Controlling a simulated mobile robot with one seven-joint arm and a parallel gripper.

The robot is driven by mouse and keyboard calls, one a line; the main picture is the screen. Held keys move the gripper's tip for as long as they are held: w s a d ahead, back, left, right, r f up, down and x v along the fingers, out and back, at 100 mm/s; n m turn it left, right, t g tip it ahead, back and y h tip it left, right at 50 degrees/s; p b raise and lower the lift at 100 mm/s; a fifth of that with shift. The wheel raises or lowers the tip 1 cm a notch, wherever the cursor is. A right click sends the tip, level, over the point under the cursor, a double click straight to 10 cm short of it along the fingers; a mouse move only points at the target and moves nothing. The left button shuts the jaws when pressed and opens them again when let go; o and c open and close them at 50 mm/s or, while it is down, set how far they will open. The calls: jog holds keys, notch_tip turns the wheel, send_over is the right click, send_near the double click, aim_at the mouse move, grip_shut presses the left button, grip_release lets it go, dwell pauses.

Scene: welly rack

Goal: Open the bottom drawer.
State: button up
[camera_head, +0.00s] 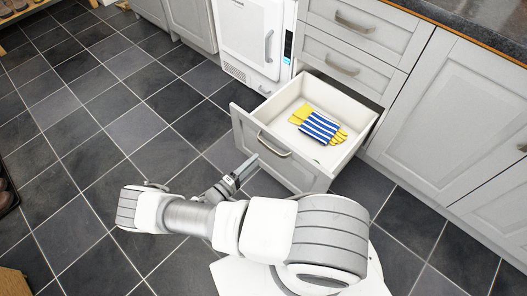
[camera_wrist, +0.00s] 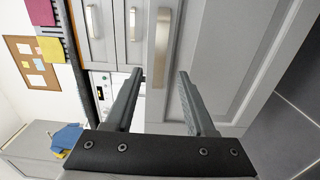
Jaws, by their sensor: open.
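The bottom drawer (camera_head: 267,165) stands pulled well out of the grey cabinet, its white inside showing. A pair of gloves with blue and white stripes and yellow parts (camera_head: 320,127) lies in it. Its metal bar handle (camera_head: 273,146) is on the front panel. My gripper (camera_head: 250,162) is in front of that panel, near the handle's lower left end. In the wrist view my gripper (camera_wrist: 158,76) is open and empty, with the handle (camera_wrist: 163,40) just beyond the fingertips. I see no finger contact with the handle.
Two closed drawers, the upper (camera_head: 352,22) and middle (camera_head: 343,69), sit above the open one. A white appliance (camera_head: 250,38) stands left of it and a closed cupboard door (camera_head: 450,115) right. The dark tiled floor (camera_head: 95,110) is clear to the left.

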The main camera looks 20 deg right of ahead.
jog(key=v, duration=0.8)
jog(key=shift+a, duration=0.3)
jog(key=shift+s, duration=0.1)
notch_tip(320, 180, up, 30)
jog(key=w+a+m+g+y, duration=0.25)
jog(key=m+g+y, duration=0.25)
jog(key=g+y, duration=0.45)
jog(key=s+d+r+t+y, duration=0.35)
jog(key=s+r, duration=0.45)
jog(key=r, duration=0.3)
jog(key=s+d+r+t+y, duration=0.3)
jog(key=s+r+t+y, duration=0.15)
jog(key=s+r, duration=0.5)
notch_tip(320, 180, up, 22)
jog(key=w+p, duration=0.2)
jog(key=p, duration=1.9)
jog(key=shift+a+n+h, duration=0.3)
jog(key=shift+h, duration=0.15)
